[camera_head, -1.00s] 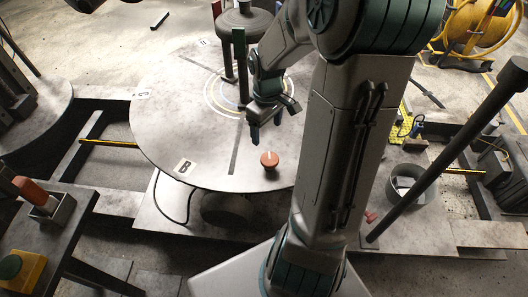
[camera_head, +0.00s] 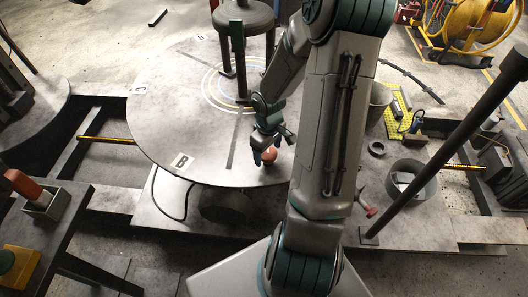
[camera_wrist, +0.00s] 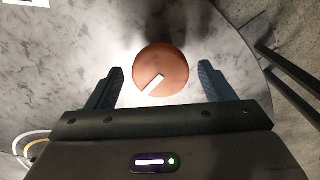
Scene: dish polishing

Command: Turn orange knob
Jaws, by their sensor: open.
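The orange knob (camera_head: 269,155) sits on the round grey table (camera_head: 165,120) near its front edge. In the wrist view the knob (camera_wrist: 160,69) is a round orange-brown disc with a white pointer mark slanting from its middle toward the lower left. My gripper (camera_head: 265,150) is at the knob in the head view and partly covers it. In the wrist view my gripper (camera_wrist: 160,85) is open, with one dark finger on each side of the knob and a visible gap to it on both sides. The exact height of the fingertips over the table cannot be told.
A dark post (camera_head: 240,60) and a round grey piece (camera_head: 243,17) stand on the table behind my gripper. A letter B label (camera_head: 181,161) lies left of the knob. A metal ring-shaped container (camera_head: 411,180) and a slanted dark pole (camera_head: 450,145) stand at the right.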

